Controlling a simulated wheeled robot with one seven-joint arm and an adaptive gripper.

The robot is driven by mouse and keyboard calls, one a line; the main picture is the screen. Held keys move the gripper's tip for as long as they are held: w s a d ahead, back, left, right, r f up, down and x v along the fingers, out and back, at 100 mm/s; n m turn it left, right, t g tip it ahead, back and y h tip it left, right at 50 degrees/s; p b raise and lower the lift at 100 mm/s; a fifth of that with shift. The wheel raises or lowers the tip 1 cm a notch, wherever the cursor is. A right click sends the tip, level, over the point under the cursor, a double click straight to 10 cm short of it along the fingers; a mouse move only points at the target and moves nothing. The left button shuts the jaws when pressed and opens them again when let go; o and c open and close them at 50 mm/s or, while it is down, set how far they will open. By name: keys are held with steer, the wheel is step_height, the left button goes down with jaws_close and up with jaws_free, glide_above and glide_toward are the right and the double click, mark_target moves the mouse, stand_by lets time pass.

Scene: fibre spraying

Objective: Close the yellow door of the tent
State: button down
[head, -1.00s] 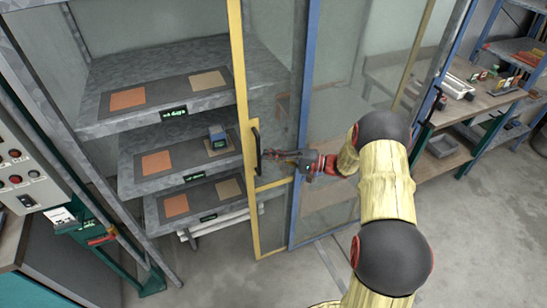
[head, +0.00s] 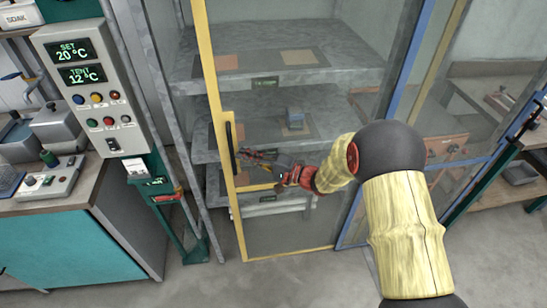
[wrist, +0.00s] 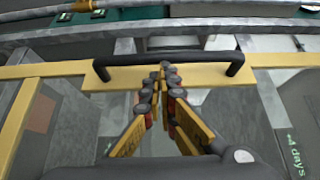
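Nothing shows between the fingers.
The blue-framed panel (head: 405,62) stands to the right of the yellow door. Shelves (head: 250,65) with orange and tan squares and a small blue-grey block (head: 295,117) show through the panel. A control panel (head: 98,85) and workbench (head: 75,180) stand left. Grey floor is clear in front.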

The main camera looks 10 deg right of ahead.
steer(key=a+b, duration=0.3)
steer(key=a, duration=1)
steer(key=shift+s+b, duration=0.25)
steer(key=shift+b, duration=0.15)
